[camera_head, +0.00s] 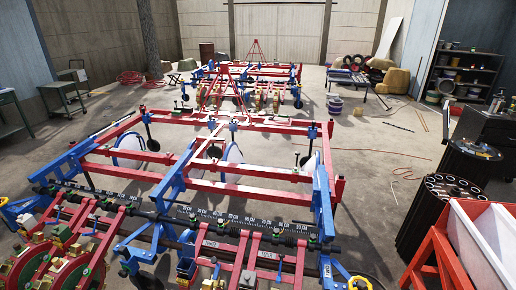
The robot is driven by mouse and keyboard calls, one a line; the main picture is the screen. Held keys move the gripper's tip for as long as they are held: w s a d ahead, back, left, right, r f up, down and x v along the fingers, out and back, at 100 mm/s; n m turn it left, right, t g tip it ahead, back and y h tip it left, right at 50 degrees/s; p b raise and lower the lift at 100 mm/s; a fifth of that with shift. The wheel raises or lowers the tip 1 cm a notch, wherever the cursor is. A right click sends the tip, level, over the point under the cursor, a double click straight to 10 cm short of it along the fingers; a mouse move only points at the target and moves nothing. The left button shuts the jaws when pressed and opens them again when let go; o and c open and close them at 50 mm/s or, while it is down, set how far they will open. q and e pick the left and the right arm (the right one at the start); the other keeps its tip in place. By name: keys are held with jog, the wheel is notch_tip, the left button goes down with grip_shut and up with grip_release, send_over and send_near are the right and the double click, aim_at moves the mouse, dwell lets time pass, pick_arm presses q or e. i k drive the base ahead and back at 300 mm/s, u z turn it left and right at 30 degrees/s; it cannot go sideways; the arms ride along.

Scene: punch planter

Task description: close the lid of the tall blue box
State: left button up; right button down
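I cannot make out a tall blue box with a lid in the head view. A large red and blue planter frame (240,189) fills the middle and front of the picture. Neither my left nor my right gripper shows in this view, so I cannot see what they hold.
A second planter (250,85) stands behind. Green carts (63,97) stand at left. At right are a shelf unit (465,75), a dark cylinder cluster (440,205) and a white hopper (485,240) on a red frame. Bare concrete floor (385,165) lies right of the planter, with thin cords.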

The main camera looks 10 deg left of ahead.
aim_at(189, 250)
jog(key=u, duration=1.2)
